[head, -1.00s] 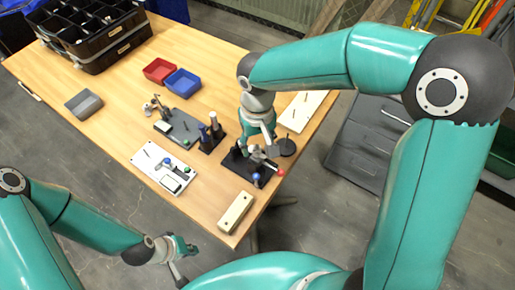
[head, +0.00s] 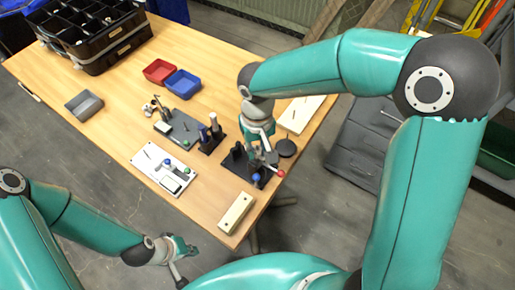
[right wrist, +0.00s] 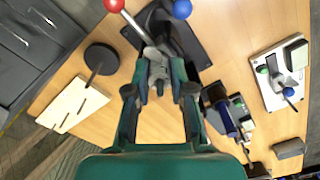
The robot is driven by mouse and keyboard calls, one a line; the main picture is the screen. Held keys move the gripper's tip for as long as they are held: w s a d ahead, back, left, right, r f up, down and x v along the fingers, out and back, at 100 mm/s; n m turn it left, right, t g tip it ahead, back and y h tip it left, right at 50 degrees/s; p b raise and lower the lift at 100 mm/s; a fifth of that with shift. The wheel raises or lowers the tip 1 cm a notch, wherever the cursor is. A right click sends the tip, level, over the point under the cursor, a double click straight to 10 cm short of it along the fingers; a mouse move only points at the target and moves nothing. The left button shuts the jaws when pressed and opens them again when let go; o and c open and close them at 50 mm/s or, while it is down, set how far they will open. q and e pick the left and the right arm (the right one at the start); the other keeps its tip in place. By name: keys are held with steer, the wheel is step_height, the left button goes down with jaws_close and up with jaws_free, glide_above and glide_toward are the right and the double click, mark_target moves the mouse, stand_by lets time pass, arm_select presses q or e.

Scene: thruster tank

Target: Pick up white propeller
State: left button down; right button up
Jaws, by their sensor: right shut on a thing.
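My right gripper (head: 264,158) is over the black clamp fixture (head: 237,172) near the table's right edge. In the right wrist view the right gripper (right wrist: 159,72) is shut on a small pale grey part (right wrist: 157,66) next to the metal lever with the red ball (right wrist: 114,5). I cannot tell if this part is the white propeller or belongs to the clamp. No propeller shape shows clearly elsewhere. The fixture also has a blue ball (right wrist: 182,9). My left gripper (head: 184,262) looks open and empty, off the table's front edge.
A black round disc with a pin (head: 287,147) and a pale slotted block (head: 299,114) stand right of the fixture. A pale wooden block (head: 236,212) lies in front. A white panel (head: 162,168), dark stands (head: 210,135) and red (head: 159,71) and blue (head: 182,83) trays are left.

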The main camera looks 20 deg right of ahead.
steer(key=shift+r, duration=0.1)
step_height(320, 180, up, 20)
steer(key=p, duration=0.1)
stand_by(0.4)
steer(key=shift+f, duration=0.2)
